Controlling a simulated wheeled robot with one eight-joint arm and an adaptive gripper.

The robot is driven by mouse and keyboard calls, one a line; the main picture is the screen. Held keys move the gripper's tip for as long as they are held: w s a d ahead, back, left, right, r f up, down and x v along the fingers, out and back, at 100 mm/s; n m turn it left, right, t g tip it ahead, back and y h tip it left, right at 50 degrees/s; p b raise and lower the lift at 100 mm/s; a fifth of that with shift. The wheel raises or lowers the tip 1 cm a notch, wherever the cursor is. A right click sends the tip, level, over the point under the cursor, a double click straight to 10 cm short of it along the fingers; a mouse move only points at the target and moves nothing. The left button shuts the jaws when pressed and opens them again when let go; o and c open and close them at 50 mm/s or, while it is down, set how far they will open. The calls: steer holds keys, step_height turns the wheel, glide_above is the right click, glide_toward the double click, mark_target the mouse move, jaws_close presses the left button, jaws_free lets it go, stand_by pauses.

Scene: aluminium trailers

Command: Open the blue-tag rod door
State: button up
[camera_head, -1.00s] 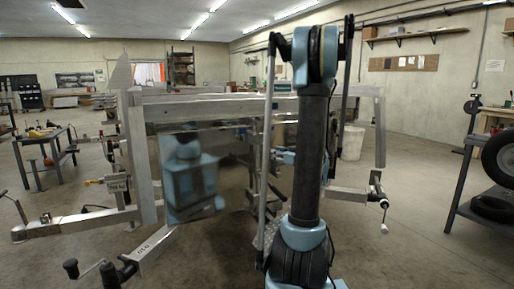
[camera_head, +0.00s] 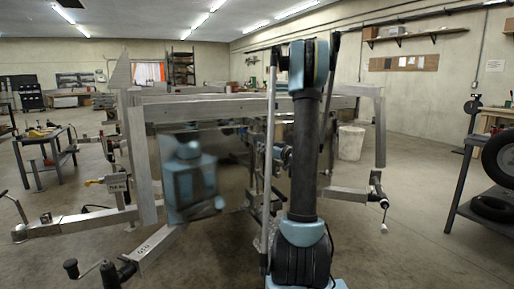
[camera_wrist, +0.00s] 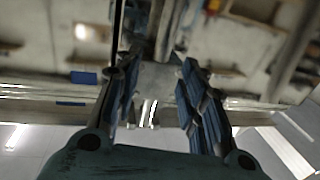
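My gripper (camera_wrist: 158,78) is open in the wrist view, its two blue-and-black fingers apart. A grey metal piece (camera_wrist: 159,88) shows between and beyond the fingers; I cannot tell whether they touch it. A grey bar (camera_wrist: 166,30) runs up from there. My arm hides part of the trailer, and the rod door is not clearly identifiable.
A trailer arm with a crank (camera_head: 150,245) projects at front left. Another crank (camera_head: 379,205) stands at right. A workbench (camera_head: 45,140) is at left, a rack with tyres (camera_head: 490,185) at right, and a white bin (camera_head: 351,142) behind. Floor at front right is clear.

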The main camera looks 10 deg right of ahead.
steer(key=x, duration=0.6)
steer(key=shift+w, duration=0.1)
steer(key=shift+c, duration=0.6)
steer(key=shift+a, duration=0.15)
jaws_close()
